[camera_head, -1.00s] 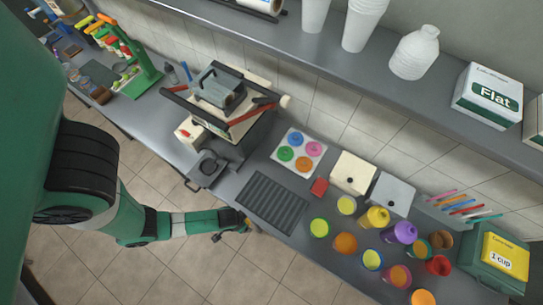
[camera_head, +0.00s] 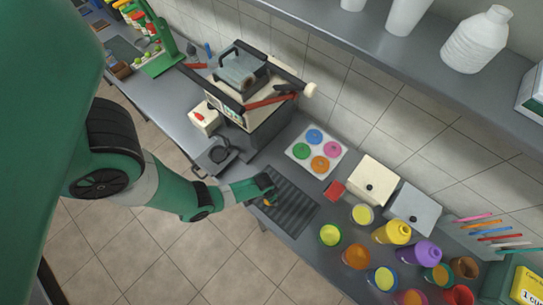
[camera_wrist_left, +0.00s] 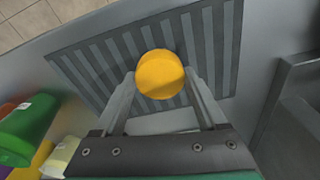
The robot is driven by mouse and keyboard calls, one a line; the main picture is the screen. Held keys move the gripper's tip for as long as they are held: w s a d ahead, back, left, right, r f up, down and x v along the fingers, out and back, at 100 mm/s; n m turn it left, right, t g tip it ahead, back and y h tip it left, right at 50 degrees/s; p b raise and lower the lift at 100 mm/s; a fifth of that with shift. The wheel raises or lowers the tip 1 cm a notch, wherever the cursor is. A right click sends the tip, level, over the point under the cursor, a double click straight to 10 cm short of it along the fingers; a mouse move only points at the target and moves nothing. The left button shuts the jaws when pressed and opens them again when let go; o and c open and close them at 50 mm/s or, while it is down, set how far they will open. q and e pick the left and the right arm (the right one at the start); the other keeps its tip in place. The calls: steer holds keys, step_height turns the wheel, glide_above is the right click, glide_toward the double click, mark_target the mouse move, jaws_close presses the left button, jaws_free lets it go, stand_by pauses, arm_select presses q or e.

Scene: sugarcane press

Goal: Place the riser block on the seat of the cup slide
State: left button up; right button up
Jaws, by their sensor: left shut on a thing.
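My left gripper (camera_head: 268,192) is shut on an orange-yellow round piece (camera_wrist_left: 160,74), which I take to be the riser block. In the left wrist view it sits between the two fingertips, over the dark ribbed mat (camera_wrist_left: 85,68). In the head view it is mostly hidden by the gripper. A dark slide with a round ring (camera_head: 217,156), apparently the cup slide, sticks out at the foot of the press (camera_head: 241,95). It is left of and apart from my gripper. My right gripper is not in view.
The ribbed mat (camera_head: 297,212) lies on the grey counter. A white tray with colored discs (camera_head: 316,149) and a red block (camera_head: 335,190) lie beyond it.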

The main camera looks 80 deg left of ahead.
arm_select(q)
steer(key=f, duration=0.1)
steer(key=f+b, duration=0.2)
steer(key=shift+w+a+f, duration=0.3)
steer(key=shift+w+a, duration=0.05)
steer(key=shift+d+f+b, duration=0.1)
steer(key=shift+f+b, duration=0.2)
steer(key=shift+b, duration=0.05)
steer(key=shift+r, duration=0.1)
steer(key=shift+f, duration=0.2)
steer(key=o, duration=1.3)
steer(key=shift+r, duration=0.15)
steer(key=r+p, duration=0.3)
steer(key=r, duration=0.1)
steer(key=s+r+p, duration=0.1)
steer(key=r+p, duration=0.7)
steer(key=shift+s+d, duration=0.15)
steer(key=shift+d, duration=0.2)
